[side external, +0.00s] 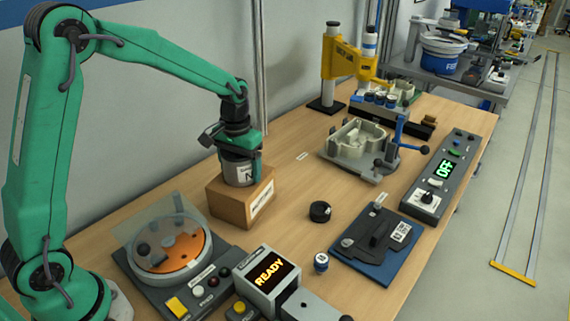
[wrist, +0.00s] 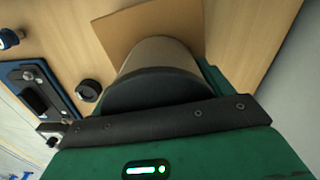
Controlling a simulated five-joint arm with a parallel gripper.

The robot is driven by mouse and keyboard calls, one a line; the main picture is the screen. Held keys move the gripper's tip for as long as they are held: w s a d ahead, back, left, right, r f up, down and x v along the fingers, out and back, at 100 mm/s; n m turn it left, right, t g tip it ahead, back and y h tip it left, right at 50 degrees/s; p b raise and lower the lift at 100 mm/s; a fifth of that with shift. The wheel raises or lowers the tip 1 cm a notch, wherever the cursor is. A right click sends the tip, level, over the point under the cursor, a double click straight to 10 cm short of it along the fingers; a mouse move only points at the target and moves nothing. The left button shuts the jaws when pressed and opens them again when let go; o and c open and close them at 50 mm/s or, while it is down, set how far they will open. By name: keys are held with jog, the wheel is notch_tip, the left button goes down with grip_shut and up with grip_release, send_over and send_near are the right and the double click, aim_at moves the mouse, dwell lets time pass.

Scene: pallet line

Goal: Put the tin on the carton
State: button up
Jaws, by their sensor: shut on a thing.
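The tin (side external: 239,173) is a grey cylinder with a pale label and a dark letter on it. The carton (side external: 232,207) is a brown cardboard box with a white label, on the wooden table. My gripper (side external: 241,152) is shut on the tin from above. The tin is upright over the top of the carton, and its lower end looks level with the carton's top; I cannot tell whether it bears on it. In the wrist view the tin (wrist: 155,80) shows its dark end close up, with the carton (wrist: 132,27) behind it. The far gripper finger is partly hidden.
A turntable (side external: 165,249) with an orange disc and a READY display box (side external: 268,282) stand in front of the carton. A black round knob (side external: 320,211) and a blue plate fixture (side external: 378,246) lie to the right. A grey casting (side external: 358,140) stands behind. Bare table surrounds the knob.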

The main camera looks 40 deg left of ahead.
jog(key=o, duration=1.3)
notch_tip(320, 180, up, 12)
jog(key=shift+r, duration=0.1)
jog(key=shift+s+r, duration=0.1)
